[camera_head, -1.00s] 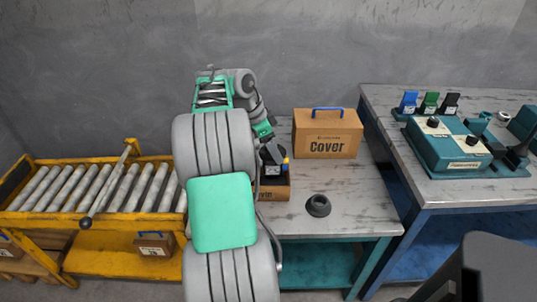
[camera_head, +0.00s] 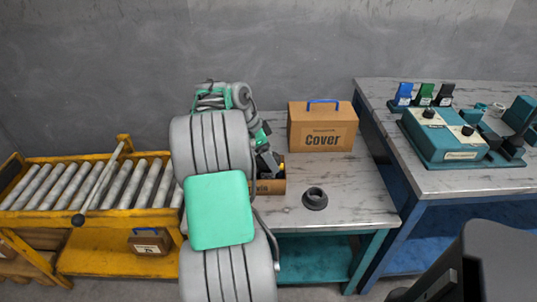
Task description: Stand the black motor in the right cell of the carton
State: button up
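The open carton (camera_head: 272,187) stands on the grey table, partly hidden behind my arm. Dark parts with a bit of yellow show at its opening, too small and too covered to tell apart. I cannot make out the black motor for certain, nor which cell it is in. My gripper (camera_head: 266,162) points down at the carton's opening, at its middle or left part. Its fingertips are hidden among the dark parts, so I cannot see whether it is open or shut.
A black ring-shaped part (camera_head: 315,199) lies on the table right of the carton. A closed Cover box (camera_head: 322,128) stands behind. A yellow roller conveyor (camera_head: 90,188) is at left. A second table (camera_head: 440,185) at right bears a teal fixture (camera_head: 445,140).

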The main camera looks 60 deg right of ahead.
jog(key=shift+o, duration=0.8)
jog(key=shift+r, duration=0.1)
jog(key=shift+r, duration=0.25)
jog(key=p+v, duration=0.4)
jog(key=v, duration=0.8)
jog(key=w+a+n+t, duration=0.2)
jog(key=w+a+n, duration=0.7)
jog(key=a, duration=0.3)
jog(key=w+a+f+n+t, duration=0.1)
jog(key=a+n, duration=0.4)
jog(key=a, duration=0.5)
jog(key=w+a+f+n+t, duration=0.1)
jog(key=a+f+n+t, duration=0.1)
jog(key=a+n, duration=0.5)
jog(key=s+a+f+n+y, duration=0.1)
jog(key=s+a+f+n, duration=0.1)
jog(key=a, duration=0.6)
jog(key=s+a+f+n+y, duration=0.2)
jog(key=s+a+f+n, duration=0.1)
jog(key=a, duration=0.6)
jog(key=shift+s+n, duration=0.6)
jog(key=shift+n, duration=0.3)
